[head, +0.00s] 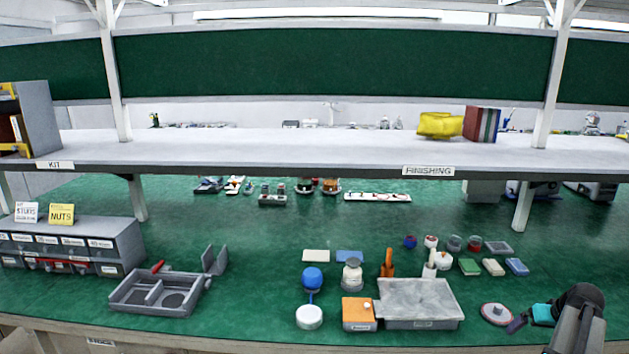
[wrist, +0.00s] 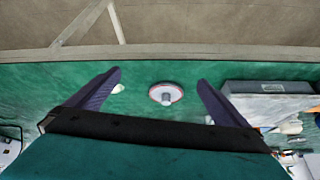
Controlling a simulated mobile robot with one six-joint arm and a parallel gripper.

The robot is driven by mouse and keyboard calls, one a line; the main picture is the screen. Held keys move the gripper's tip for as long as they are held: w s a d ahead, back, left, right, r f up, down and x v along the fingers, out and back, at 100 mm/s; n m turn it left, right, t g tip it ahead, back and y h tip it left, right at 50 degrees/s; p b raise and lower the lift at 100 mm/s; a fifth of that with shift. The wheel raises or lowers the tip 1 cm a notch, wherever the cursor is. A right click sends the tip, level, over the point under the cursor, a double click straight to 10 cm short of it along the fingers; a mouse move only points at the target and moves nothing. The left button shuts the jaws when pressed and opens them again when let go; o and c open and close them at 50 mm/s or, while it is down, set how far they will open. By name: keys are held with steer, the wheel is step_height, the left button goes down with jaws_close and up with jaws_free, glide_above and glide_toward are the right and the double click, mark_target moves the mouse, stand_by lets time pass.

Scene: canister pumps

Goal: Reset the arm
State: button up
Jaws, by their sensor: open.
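My gripper (head: 530,317) is at the lower right of the head view, at the front right of the green bench (head: 240,215). In the wrist view my gripper (wrist: 160,85) shows two dark fingers spread wide apart with nothing held between them. A round white disc with a reddish rim and a grey knob (head: 496,314) lies on the bench just left of my gripper in the head view. In the wrist view the same disc (wrist: 166,94) appears between the fingers, beyond them and apart from them.
A grey tray (head: 420,322) stands left of the disc, with an orange box (head: 359,313) beside it. Small blocks and jars stand behind. A grey sectioned tray (head: 150,310) is at left. A shelf (head: 300,172) spans above the bench.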

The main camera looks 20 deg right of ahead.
steer(key=w+a+f+n+g+y, duration=0.1)
steer(key=w+a+f, duration=0.1)
steer(key=a+f, duration=0.8)
steer(key=w+a+f+n+g+y, duration=0.15)
steer(key=a+f, duration=0.55)
steer(key=a, duration=0.7)
steer(key=w+a+f+g+y, duration=0.25)
steer(key=a+f, duration=0.55)
steer(key=a, duration=0.4)
steer(key=s+a+f+n+g+h, duration=0.1)
steer(key=s+a+f+g, duration=0.1)
steer(key=s+a+f, duration=0.2)
steer(key=s+a+f+n+g+h, duration=0.1)
steer(key=s+a+f, duration=0.4)
steer(key=s+a, duration=0.6)
steer(key=s+a+f+n+g, duration=0.1)
steer(key=s+a+f+g, duration=0.1)
steer(key=s+a+f, duration=0.3)
steer(key=s+a, duration=0.3)
steer(key=a, duration=0.4)
steer(key=shift+a+f+g+h, duration=0.15)
steer(key=shift+g+h, duration=0.25)
steer(key=shift+n, duration=0.25)
